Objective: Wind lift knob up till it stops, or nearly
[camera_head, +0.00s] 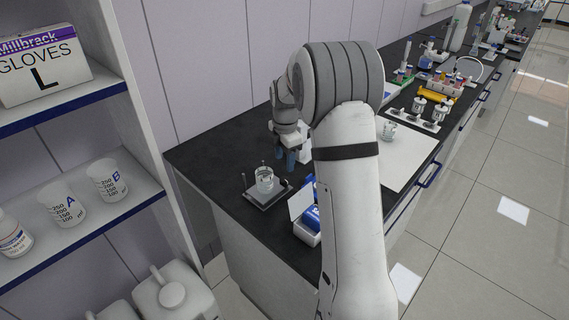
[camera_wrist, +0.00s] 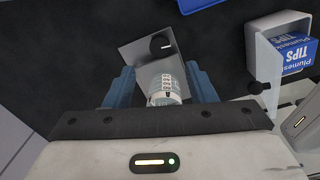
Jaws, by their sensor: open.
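My gripper (camera_head: 285,160) is open, its two blue fingers pointing down over the bench near the wall. In the wrist view my gripper (camera_wrist: 161,80) has its fingers apart, with a grey plate (camera_wrist: 137,52) and a marked clear beaker (camera_wrist: 165,88) showing between them. I cannot tell which is the lift knob. In the head view the beaker (camera_head: 265,181) stands on the grey platform (camera_head: 268,201), left of and below my gripper.
An open white box with a blue tips pack (camera_head: 312,217) stands at the bench's front edge; the pack also shows in the wrist view (camera_wrist: 292,55). A white sheet (camera_head: 405,160) and more lab items lie farther along the bench. A shelf with beakers (camera_head: 107,181) stands left.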

